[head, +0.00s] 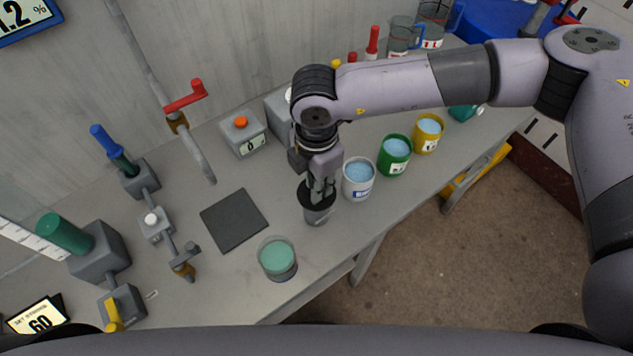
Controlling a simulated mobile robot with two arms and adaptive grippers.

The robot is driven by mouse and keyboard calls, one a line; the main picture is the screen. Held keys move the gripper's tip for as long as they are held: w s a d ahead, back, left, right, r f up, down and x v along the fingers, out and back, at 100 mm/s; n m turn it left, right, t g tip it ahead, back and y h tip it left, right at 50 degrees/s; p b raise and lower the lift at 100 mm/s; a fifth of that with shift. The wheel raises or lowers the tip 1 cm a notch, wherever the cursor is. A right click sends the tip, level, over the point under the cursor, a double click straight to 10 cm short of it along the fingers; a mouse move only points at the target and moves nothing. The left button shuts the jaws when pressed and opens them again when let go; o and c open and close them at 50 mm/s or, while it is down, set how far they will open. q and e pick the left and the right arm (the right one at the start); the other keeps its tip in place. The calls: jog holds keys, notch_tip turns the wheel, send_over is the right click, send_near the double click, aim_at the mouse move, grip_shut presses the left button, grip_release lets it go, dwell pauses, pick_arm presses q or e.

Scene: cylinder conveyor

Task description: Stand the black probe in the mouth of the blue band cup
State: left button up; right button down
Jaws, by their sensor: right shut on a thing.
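The blue band cup (349,188) stands on the bench, pale with a blue mark on its front and light blue contents in its open mouth. My right gripper (321,196) points down just left of this cup. It is shut on a dark thing, seemingly the black probe, whose shape is mostly hidden by the fingers. A grey holder with a dark rim (318,216) is directly below the fingers. I cannot tell whether the held thing still sits in it. The cup's mouth is empty of any probe. My left gripper is not in view.
A green cup (393,163) and a yellow cup (427,141) stand to the right of the blue band cup. A glass with green contents (278,268) is near the front edge. A dark square mat (234,220) lies left. Valves and pipes fill the bench's left side.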

jog(key=shift+r+p, duration=0.45)
jog(key=shift+r, duration=1.3)
jog(key=shift+r+p, duration=0.6)
jog(key=shift+r, duration=1.8)
jog(key=shift+w, duration=0.1)
